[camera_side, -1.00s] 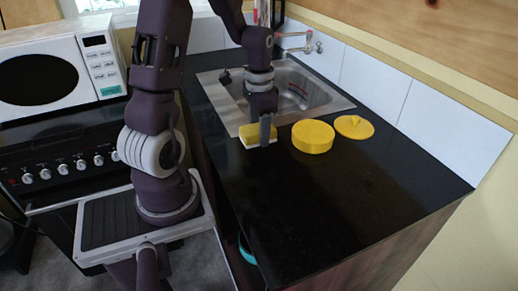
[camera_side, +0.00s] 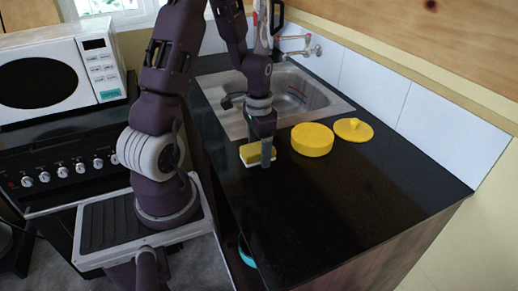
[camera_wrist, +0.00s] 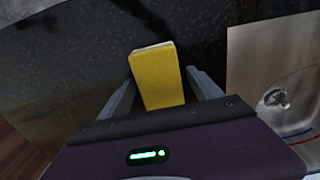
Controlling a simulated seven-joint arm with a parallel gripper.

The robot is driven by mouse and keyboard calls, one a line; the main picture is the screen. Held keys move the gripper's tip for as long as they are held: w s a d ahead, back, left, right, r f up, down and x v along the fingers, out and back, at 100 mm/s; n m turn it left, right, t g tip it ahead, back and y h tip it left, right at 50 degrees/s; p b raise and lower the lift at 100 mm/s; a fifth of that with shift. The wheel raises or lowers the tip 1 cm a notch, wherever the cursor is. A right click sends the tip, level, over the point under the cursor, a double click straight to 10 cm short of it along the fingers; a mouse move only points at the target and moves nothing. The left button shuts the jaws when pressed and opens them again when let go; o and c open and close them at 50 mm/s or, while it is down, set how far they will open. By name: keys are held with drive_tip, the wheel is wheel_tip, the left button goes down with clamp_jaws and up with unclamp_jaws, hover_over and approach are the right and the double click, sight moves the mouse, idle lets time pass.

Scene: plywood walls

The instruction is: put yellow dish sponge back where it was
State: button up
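The yellow dish sponge (camera_side: 252,154), a block with a white underside, is low over the black worktop in front of the sink. I cannot tell whether its underside touches the worktop. My gripper (camera_side: 266,155) points down at it, with one finger in front of the sponge's near side. In the wrist view, the sponge (camera_wrist: 158,78) is between the two fingers of my gripper (camera_wrist: 160,78). The left finger is against or very near it, and a thin dark strip shows beside the right finger. My gripper appears shut on the sponge.
A round yellow container (camera_side: 312,140) stands close to the right of the sponge, with a yellow lid (camera_side: 353,129) beyond it. The steel sink (camera_side: 236,122) is behind. The front of the black worktop (camera_side: 320,210) is clear. A microwave (camera_side: 60,70) stands at left.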

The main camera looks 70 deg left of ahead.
sight(259, 147)
wheel_tip(259, 147, up, 12)
drive_tip(key=s+d+r+t+y, duration=0.1)
drive_tip(key=s+d+r+t, duration=0.2)
drive_tip(key=d+r, duration=0.65)
drive_tip(key=s+d+r+t+h, duration=0.1)
drive_tip(key=s+d+t, duration=0.1)
drive_tip(key=s+d, duration=0.6)
drive_tip(key=shift+s+d+t, duration=0.2)
drive_tip(key=shift+d+t, duration=0.1)
drive_tip(key=shift+d, duration=0.6)
